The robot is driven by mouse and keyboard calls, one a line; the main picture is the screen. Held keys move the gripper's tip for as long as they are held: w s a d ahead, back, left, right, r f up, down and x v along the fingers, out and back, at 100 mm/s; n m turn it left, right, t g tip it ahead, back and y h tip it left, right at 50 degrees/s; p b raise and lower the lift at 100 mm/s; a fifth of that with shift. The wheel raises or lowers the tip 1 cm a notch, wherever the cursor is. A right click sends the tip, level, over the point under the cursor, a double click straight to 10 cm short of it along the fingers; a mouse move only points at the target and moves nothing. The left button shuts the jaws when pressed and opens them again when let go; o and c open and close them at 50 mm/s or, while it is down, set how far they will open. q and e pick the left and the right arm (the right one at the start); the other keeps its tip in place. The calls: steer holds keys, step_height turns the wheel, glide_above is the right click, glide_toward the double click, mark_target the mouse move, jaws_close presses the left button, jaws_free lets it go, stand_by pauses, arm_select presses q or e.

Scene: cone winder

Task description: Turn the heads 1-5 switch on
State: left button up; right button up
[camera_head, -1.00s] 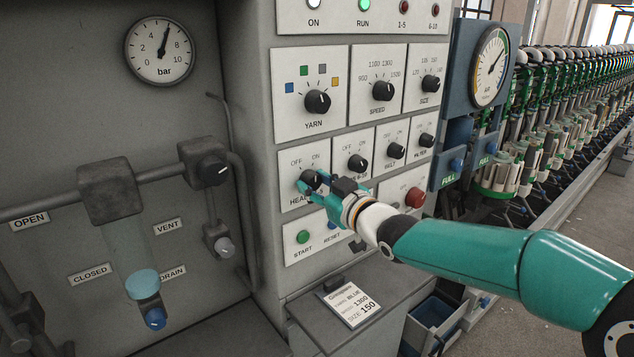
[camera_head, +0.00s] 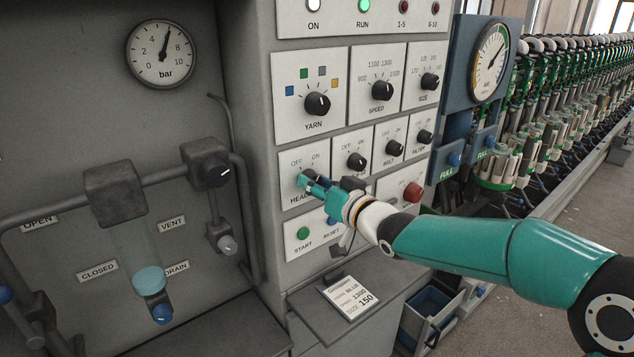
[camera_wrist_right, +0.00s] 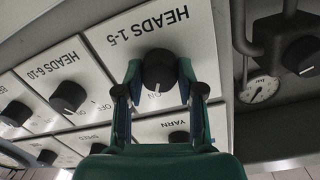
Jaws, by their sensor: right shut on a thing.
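The heads 1-5 switch is a round black knob (camera_wrist_right: 160,68) with a white pointer line, on a pale plate. My right gripper (camera_wrist_right: 160,88) has one finger on each side of it and is shut on it. In the wrist view, which is upside down, the pointer is toward the lettering at the plate's lower edge, where ON partly shows. In the head view my right gripper (camera_head: 311,183) covers most of the knob and part of the HEADS label. The 1-5 lamp (camera_head: 402,6) is dark red. My left gripper is not in view.
The heads 6-10 knob (camera_head: 356,161) is close to the right of my gripper. The green start button (camera_head: 303,233) and a red button (camera_head: 413,192) are near my wrist. A shelf with a card (camera_head: 350,296) is below. Pipes and a gauge (camera_head: 160,54) are at left.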

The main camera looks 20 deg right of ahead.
steer(key=o, duration=1.1)
steer(key=shift+o, duration=0.2)
steer(key=v, duration=1.2)
steer(key=shift+d+f, duration=0.1)
steer(key=shift+d, duration=0.05)
